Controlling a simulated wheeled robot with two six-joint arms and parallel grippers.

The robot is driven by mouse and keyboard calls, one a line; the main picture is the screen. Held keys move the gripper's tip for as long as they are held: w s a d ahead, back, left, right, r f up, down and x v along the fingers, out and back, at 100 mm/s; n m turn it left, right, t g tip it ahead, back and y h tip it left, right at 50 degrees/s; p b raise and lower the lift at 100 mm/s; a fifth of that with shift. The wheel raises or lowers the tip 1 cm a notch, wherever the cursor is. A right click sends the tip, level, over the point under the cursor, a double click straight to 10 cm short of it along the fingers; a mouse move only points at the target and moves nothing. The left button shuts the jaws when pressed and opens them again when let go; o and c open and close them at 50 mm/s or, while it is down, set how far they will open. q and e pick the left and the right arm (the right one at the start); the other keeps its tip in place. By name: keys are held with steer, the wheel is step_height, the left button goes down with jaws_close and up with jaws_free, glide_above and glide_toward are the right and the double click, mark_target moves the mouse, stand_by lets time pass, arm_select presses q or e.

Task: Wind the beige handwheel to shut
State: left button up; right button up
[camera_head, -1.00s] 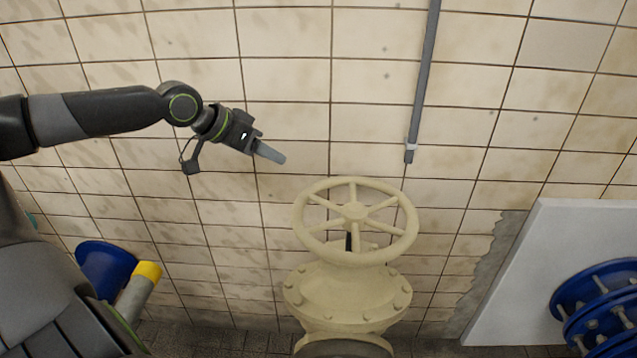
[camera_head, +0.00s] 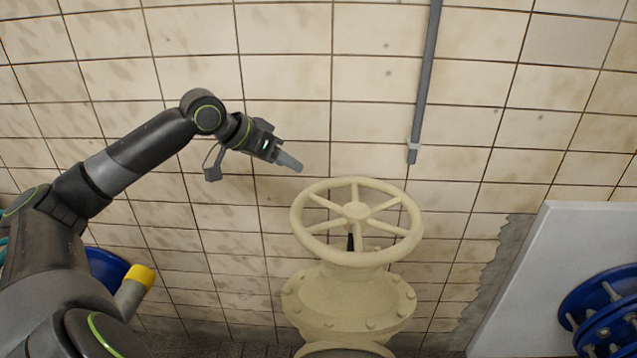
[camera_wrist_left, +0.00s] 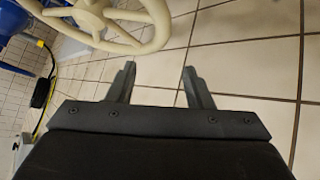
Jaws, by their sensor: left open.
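The beige handwheel (camera_head: 357,209) is a spoked ring on top of a beige valve body (camera_head: 350,300), in the middle of the head view. My left gripper (camera_head: 290,162) is up and to the left of the wheel's rim, apart from it. In the left wrist view, its two fingers (camera_wrist_left: 158,88) are spread with nothing between them. The handwheel's rim and spokes (camera_wrist_left: 112,20) show at the top of that view, beyond and left of the fingers. My right gripper does not show.
A tiled wall (camera_head: 290,50) stands behind the valve. A grey conduit (camera_head: 425,80) runs down it, ending above right of the wheel. A pale slab (camera_head: 530,270) and blue flanged pipe (camera_head: 605,315) stand at right. A yellow-capped pipe (camera_head: 136,285) is at lower left.

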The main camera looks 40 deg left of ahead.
mark_target(320, 183)
arm_select(q)
steer(key=x, duration=1.2)
steer(key=shift+s, duration=0.1)
jaws_close()
